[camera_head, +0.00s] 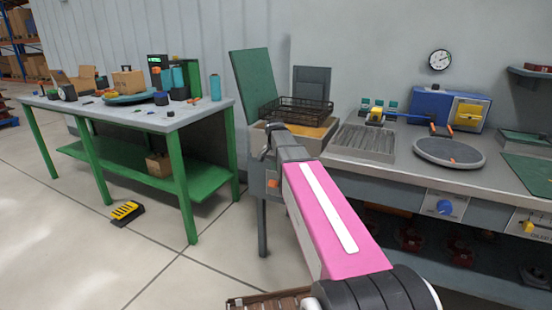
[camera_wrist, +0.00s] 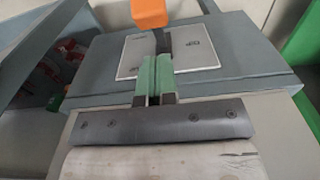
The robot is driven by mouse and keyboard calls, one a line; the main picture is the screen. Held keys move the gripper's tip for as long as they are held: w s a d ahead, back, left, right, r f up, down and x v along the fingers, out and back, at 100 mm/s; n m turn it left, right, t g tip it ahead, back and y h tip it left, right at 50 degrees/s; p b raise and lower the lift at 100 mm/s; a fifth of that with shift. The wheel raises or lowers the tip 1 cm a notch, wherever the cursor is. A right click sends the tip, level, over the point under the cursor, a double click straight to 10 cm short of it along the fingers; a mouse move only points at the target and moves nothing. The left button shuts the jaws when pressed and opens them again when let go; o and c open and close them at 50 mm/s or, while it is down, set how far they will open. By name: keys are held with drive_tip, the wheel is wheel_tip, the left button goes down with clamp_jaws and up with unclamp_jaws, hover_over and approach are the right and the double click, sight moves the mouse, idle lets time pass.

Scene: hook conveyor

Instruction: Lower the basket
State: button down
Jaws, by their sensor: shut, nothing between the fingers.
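The basket (camera_head: 297,111) is a dark wire basket in the head view. It sits raised above an open vat (camera_head: 318,143) with a yellow-orange surface inside. An orange lever (camera_head: 273,183) is on the grey front of the vat's station, and it also shows in the wrist view (camera_wrist: 150,14) on a dark stem over a white labelled plate (camera_wrist: 195,52). My gripper (camera_head: 267,148) is at the station's front left corner. In the wrist view its green fingertips (camera_wrist: 155,76) are together and empty, just short of the lever's stem. Whether they touch it is unclear.
A bench (camera_head: 400,165) to the right holds a grated tray (camera_head: 362,142), a round plate (camera_head: 449,152) and a blue machine (camera_head: 430,107). A green-legged table (camera_head: 150,118) with several items stands at left. A yellow-black pedal (camera_head: 126,212) lies on the open floor.

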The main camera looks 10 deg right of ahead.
drive_tip(key=shift+s+a+f, duration=0.25)
drive_tip(key=shift+s+f, duration=0.1)
drive_tip(key=shift+f, duration=0.25)
drive_tip(key=shift+s+a+f, duration=0.25)
drive_tip(key=shift+s+f, duration=0.1)
drive_tip(key=shift+f, duration=0.25)
